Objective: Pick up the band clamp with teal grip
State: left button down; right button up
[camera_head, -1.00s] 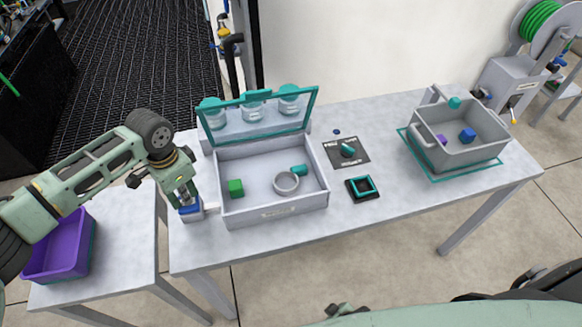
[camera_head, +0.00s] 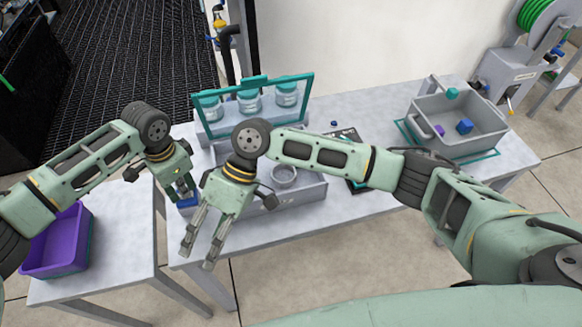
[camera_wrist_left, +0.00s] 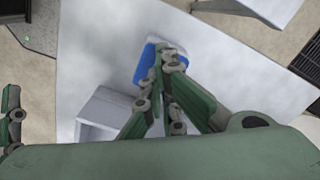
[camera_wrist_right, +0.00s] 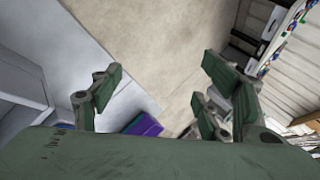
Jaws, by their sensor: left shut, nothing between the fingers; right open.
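The band clamp, a grey ring (camera_head: 284,175), lies in the open grey case (camera_head: 290,197) on the table. My right arm crosses in front of the case, and I cannot make out the teal grip now. My left gripper (camera_head: 187,196) is shut and empty, pointing down at the blue-topped grey block (camera_head: 187,204) left of the case. In the left wrist view its fingertips are over the blue top (camera_wrist_left: 147,66); I cannot tell whether they touch. My right gripper (camera_head: 198,257) is open and empty in front of the case's left part, beyond the table's front edge.
A grey tote (camera_head: 468,145) with small blocks stands at the right. A purple bin (camera_head: 55,245) is on the left side table. The table's right front is clear.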

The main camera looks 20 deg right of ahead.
notch_tip(320, 180, up, 4)
jog(key=w+d+h, duration=0.1)
jog(key=w+d, duration=0.1)
jog(key=w, duration=0.1)
jog(key=n+t+h, duration=0.5)
jog(key=n+h, duration=0.1)
jog(key=n, duration=0.6)
send_over(282, 178)
jog(key=f, duration=0.5)
jog(key=shift+s+d+f, duration=0.15)
jog(key=shift+s, duration=0.1)
jog(key=shift+m, duration=0.3)
jog(key=f, duration=0.5)
jog(key=shift+w+f, duration=0.3)
jog(key=c, duration=1.2)
